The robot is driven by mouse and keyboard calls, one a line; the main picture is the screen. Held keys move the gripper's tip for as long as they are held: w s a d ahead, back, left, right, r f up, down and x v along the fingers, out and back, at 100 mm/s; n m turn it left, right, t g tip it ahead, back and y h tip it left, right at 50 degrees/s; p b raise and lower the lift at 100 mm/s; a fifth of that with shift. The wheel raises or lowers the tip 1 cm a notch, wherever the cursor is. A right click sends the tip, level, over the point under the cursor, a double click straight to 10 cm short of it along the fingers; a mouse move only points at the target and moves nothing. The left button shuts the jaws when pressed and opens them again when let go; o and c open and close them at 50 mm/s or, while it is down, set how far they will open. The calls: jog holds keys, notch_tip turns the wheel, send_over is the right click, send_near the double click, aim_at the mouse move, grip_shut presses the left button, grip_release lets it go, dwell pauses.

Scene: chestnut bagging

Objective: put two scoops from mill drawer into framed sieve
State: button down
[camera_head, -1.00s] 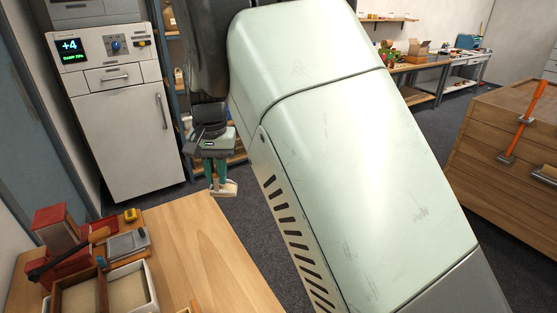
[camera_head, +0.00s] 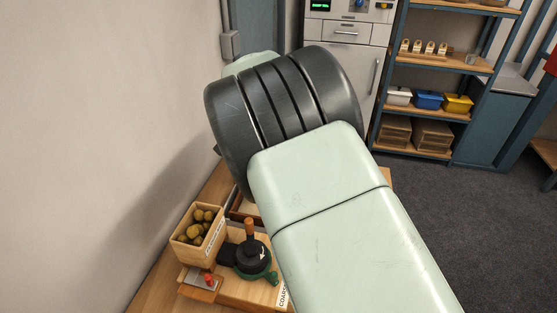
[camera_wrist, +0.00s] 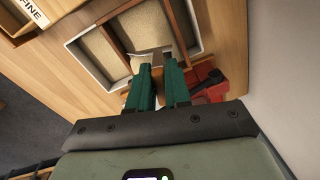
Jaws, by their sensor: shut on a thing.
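In the wrist view my gripper (camera_wrist: 160,72) is shut on a scoop (camera_wrist: 149,58); only a pale part of it shows beyond the green fingers. The fingers point at a brown wooden frame (camera_wrist: 182,22) with beige material inside, which looks like the framed sieve. It sits in or against a white-rimmed tray (camera_wrist: 84,62) also holding beige material. The scoop appears over these; its height and load cannot be told. In the head view my arm hides the gripper and scoop. A dark green and black hand mill (camera_head: 250,258) stands on the bench; I cannot make out its drawer.
A box of brown-green nuts (camera_head: 199,236) and a small board with a red knob (camera_head: 203,283) stand near the mill. In the wrist view a red object (camera_wrist: 209,84) lies right of the fingers and a box marked FINE (camera_wrist: 28,12) is upper left. Shelves (camera_head: 440,110) stand behind.

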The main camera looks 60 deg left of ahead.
jog(key=shift+s+f+y, duration=0.1)
jog(key=shift+f+y, duration=0.1)
jog(key=shift+y, duration=0.1)
jog(key=shift+w+d+f+g+y, duration=0.3)
jog(key=shift+d+f+g+y, duration=0.15)
jog(key=shift+d+g+y, duration=0.15)
jog(key=d+g+y, duration=0.1)
jog(key=w+d+g+y, duration=0.1)
jog(key=y, duration=0.1)
jog(key=w+d+g+y, duration=0.1)
jog(key=y, duration=0.1)
jog(key=shift+d+f, duration=0.1)
jog(key=shift+d, duration=0.1)
jog(key=shift+w+y, duration=0.1)
jog(key=shift+y, duration=0.2)
dwell(0.3)
